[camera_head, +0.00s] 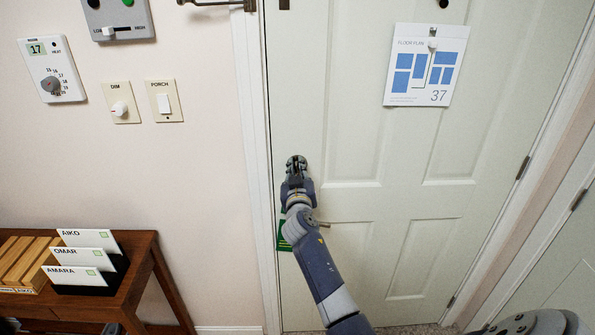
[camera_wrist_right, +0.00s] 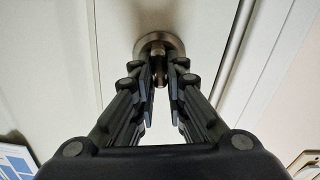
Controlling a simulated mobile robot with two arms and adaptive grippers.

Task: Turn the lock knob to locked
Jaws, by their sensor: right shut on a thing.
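The lock knob (camera_wrist_right: 157,48) is a small metal turn piece on a round metal plate on the white door (camera_head: 400,190). My right gripper (camera_head: 296,164) reaches up to the door near its left edge. In the right wrist view the fingers of my right gripper (camera_wrist_right: 162,78) are closed around the knob's turn piece. The knob is hidden behind the gripper in the head view. The turn piece looks about upright in the wrist view, but its lock marking cannot be read. My left gripper does not clearly show.
A green tag (camera_head: 284,238) hangs on the door below my right gripper, partly behind my arm. A floor plan sheet (camera_head: 426,65) is on the door. A thermostat (camera_head: 62,68), dimmer (camera_head: 121,103) and porch switch (camera_head: 165,101) are on the wall. A wooden table (camera_head: 140,262) stands at lower left.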

